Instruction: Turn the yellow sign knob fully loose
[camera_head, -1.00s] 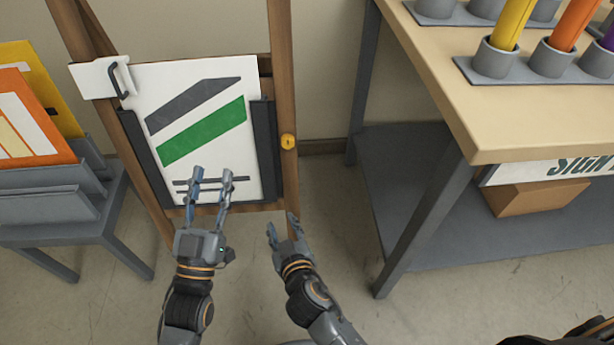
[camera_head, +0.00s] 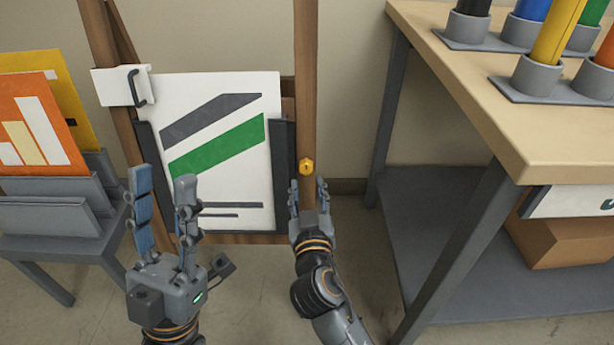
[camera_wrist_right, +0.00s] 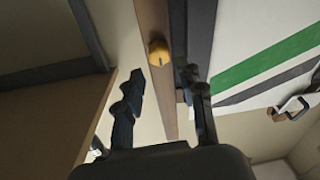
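The yellow knob (camera_head: 306,167) sits on the right wooden post of the easel. It also shows in the right wrist view (camera_wrist_right: 158,52), past the fingertips. The white sign (camera_head: 225,120) with a grey and a green stripe stands on the easel, left of the knob. My right gripper (camera_head: 308,184) is open just below the knob, its fingers on either side of the post. No contact with the knob is visible. My left gripper (camera_head: 164,175) is open and empty in front of the sign's lower left part.
A white clamp-like block with a dark handle (camera_head: 121,86) is at the sign's upper left. A rack with orange and yellow boards (camera_head: 60,215) stands at left. A workbench (camera_head: 480,90) with coloured cylinders in cups stands at right, its leg near my right arm.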

